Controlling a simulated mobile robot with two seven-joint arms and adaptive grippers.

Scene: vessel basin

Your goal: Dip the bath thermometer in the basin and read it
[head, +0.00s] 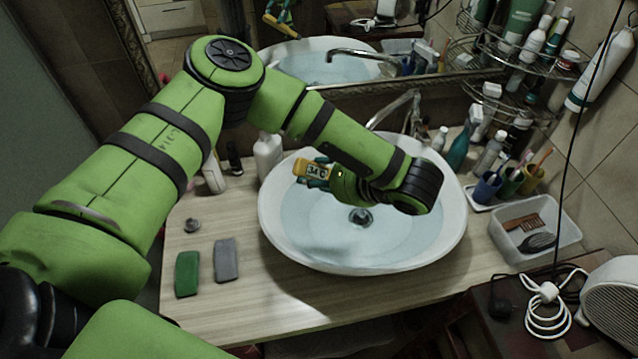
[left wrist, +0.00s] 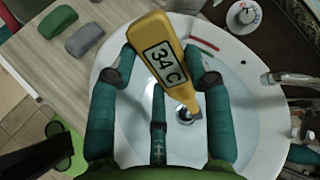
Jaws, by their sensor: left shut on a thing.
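The yellow bath thermometer (head: 301,170) is in my left gripper (head: 322,176), over the back left part of the white basin (head: 278,240). In the left wrist view the thermometer (left wrist: 152,30) lies slanted between the teal fingers of the left gripper (left wrist: 165,72), which is shut on it. Its display faces that camera and reads 34 C. Its narrow end points toward the drain. The basin holds clear water (head: 330,235). I cannot tell for certain whether the narrow end touches the water. My right gripper is in neither view.
A curved faucet (head: 400,105) stands behind the basin. A green block (head: 187,273) and a grey block (head: 226,260) lie on the wooden counter at left. Bottles, cups and a white tray (head: 545,245) crowd the right.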

